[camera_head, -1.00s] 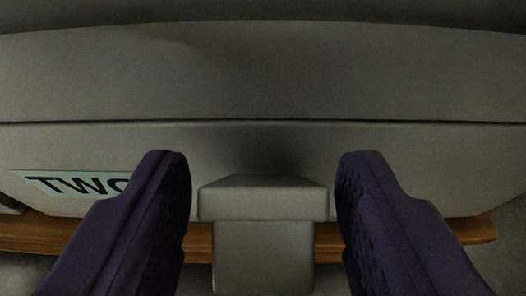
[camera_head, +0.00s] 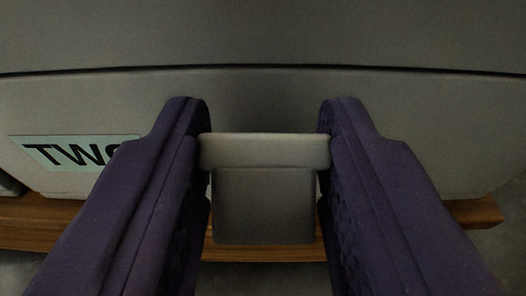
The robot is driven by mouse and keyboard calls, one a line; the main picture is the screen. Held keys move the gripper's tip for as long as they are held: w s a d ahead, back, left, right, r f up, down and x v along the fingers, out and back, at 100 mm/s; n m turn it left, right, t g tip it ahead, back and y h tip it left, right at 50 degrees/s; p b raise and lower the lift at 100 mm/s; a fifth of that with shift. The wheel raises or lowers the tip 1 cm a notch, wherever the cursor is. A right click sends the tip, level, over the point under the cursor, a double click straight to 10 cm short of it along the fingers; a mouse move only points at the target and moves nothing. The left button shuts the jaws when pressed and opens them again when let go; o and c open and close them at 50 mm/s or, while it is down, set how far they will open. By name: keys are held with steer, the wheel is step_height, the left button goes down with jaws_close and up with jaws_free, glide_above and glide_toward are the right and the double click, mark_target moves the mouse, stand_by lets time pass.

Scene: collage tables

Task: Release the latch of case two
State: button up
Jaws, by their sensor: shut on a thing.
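Case two (camera_head: 420,130) is a large grey case filling the upper view, with a dark seam running across it. A pale green label (camera_head: 70,153) reading "TWO", partly hidden by the left finger, is on its front at the left. The latch (camera_head: 263,190) is a grey block with a wider top bar, at the front middle of the case. My gripper (camera_head: 264,150) has two purple fingers, one on each side of the latch's top bar. The fingers are shut on the latch and touch the bar's two ends.
A wooden board or table edge (camera_head: 470,212) runs under the case. Below it is dark grey floor. Part of a dark grey object (camera_head: 8,186) shows at the far left edge.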

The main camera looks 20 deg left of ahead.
steer(key=o, duration=0.9)
steer(key=shift+s, duration=0.1)
steer(key=p+v, duration=0.3)
steer(key=v, duration=0.4)
steer(key=shift+s+d+r, duration=0.1)
steer(key=shift+s+d, duration=0.05)
steer(key=shift+s, duration=0.15)
